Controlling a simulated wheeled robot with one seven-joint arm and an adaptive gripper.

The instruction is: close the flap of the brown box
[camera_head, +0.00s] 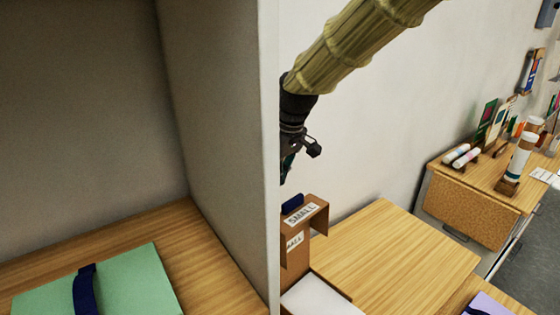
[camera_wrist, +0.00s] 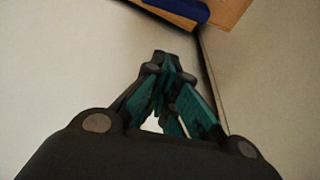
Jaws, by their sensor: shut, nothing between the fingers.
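A brown box (camera_head: 296,262) stands just right of the grey panel, which hides its left part. An upper brown piece (camera_head: 318,223) carries a label reading "SMALL", and a second, partly hidden label is below it. I cannot tell how far the flap is open. My gripper (camera_head: 287,168) hangs above the box, apart from it, partly hidden by the panel's edge. In the wrist view my gripper (camera_wrist: 163,66) has its teal-padded fingers together at the tips, with nothing between them. A brown surface (camera_wrist: 228,16) with a dark blue strip shows at the top of that view.
A tall grey panel (camera_head: 220,130) stands close at the left. A bare wooden tabletop (camera_head: 390,255) is right of the box. Another cabinet (camera_head: 470,210) holds rolls and cards.

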